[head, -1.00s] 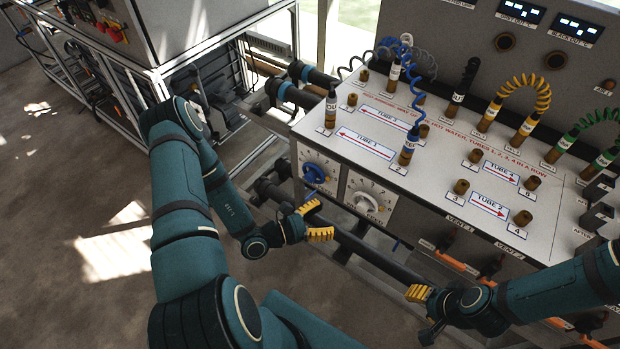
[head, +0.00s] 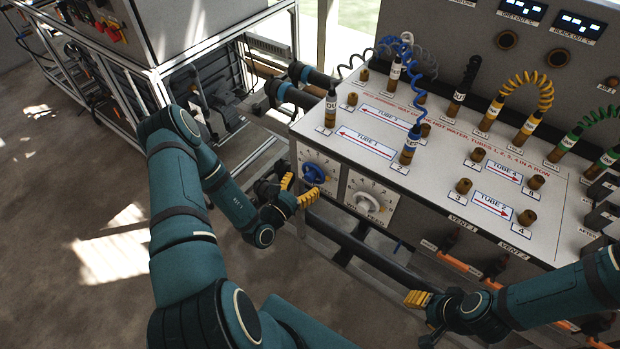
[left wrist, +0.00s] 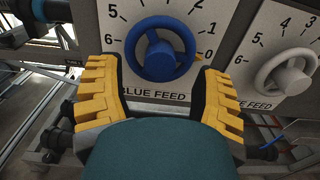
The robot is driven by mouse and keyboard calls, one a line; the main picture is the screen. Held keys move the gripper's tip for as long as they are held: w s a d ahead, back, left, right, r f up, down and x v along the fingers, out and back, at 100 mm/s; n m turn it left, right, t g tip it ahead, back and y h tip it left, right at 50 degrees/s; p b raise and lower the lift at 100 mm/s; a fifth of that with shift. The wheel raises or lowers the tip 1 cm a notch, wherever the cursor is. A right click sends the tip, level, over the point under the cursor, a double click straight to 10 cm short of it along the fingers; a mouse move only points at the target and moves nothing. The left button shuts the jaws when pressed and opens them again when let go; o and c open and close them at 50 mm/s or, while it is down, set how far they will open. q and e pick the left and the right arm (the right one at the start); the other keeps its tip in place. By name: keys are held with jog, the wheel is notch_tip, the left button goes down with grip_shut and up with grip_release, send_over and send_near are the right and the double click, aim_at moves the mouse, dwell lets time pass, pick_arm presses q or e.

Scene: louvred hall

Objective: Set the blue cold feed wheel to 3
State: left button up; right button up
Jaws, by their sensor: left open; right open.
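The blue feed wheel (head: 314,173) is on a white dial plate on the panel front, below the left end of the sloped bench top. In the left wrist view the wheel (left wrist: 160,52) sits above the "BLUE FEED" label, with numbers around it. A small yellow mark at its right edge lies by the 0. My left gripper (head: 297,190) is open, its yellow fingers just in front of and below the wheel. In the left wrist view the fingers stand either side of its lower part; contact cannot be told. My right gripper (head: 417,299) is open and empty, low at the right.
A white feed wheel (head: 367,203) with its own dial is right of the blue one. Dark pipes (head: 365,255) run below the panel. The bench top (head: 445,170) holds several coiled hoses and brass fittings. Open floor lies left.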

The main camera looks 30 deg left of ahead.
aim_at(308, 179)
pick_arm(q)
jog(key=shift+w, duration=0.7)
jog(key=shift+w, duration=0.1)
jog(key=shift+w+d, duration=0.15)
jog(key=shift+w, duration=0.65)
grip_shut()
